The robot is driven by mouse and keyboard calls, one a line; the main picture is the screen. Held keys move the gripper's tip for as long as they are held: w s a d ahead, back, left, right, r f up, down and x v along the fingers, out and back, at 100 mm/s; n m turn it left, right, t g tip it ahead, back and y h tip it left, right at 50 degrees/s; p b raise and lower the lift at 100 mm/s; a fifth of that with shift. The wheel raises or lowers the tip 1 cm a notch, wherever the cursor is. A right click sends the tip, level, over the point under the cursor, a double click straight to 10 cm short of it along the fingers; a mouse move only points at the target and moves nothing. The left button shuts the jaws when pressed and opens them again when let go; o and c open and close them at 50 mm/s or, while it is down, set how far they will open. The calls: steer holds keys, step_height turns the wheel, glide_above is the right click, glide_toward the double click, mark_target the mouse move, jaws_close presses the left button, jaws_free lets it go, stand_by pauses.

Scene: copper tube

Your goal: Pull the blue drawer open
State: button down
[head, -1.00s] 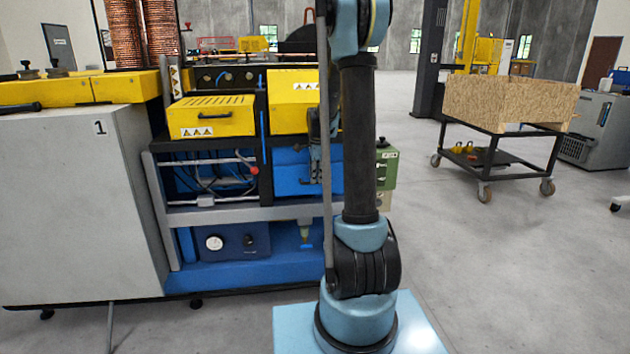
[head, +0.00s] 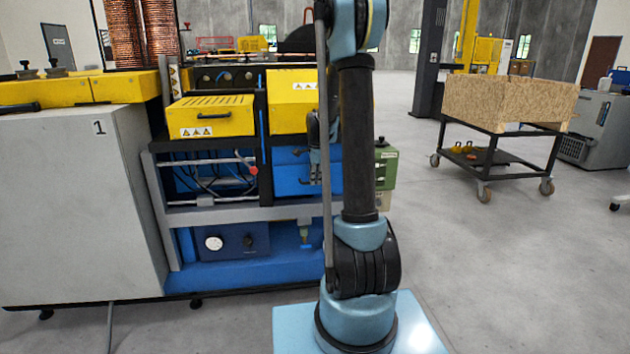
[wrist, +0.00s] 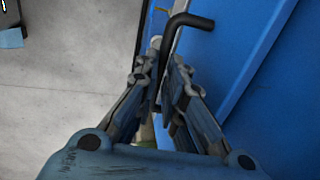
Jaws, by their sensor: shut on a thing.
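The blue drawer (head: 291,182) is in the machine, under the right yellow box, partly behind my arm in the head view. Its blue front (wrist: 225,60) fills the upper middle of the wrist view. A black bent handle (wrist: 190,21) stands out from it. My gripper (wrist: 161,76) is shut on the handle, with a finger on either side of it. In the head view my gripper (head: 315,172) is small and partly hidden by my own arm. I cannot tell whether the drawer stands out from the machine.
A yellow drawer (head: 212,117) with a black handle sits up and left of the blue one. A grey cabinet (head: 75,200) stands at the left. A cart (head: 500,148) with a wooden box is at the right. The floor between cart and machine is clear.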

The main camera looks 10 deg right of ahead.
steer(key=s, duration=2.2)
steer(key=shift+s, duration=0.3)
steer(key=c, duration=1.7)
jaws_free()
steer(key=shift+r, duration=0.15)
steer(key=shift+s+r, duration=0.35)
steer(key=shift+r, duration=1.55)
steer(key=shift+s+r, duration=0.35)
steer(key=shift+r, duration=1.55)
steer(key=shift+s+r, duration=0.35)
steer(key=shift+r, duration=1.55)
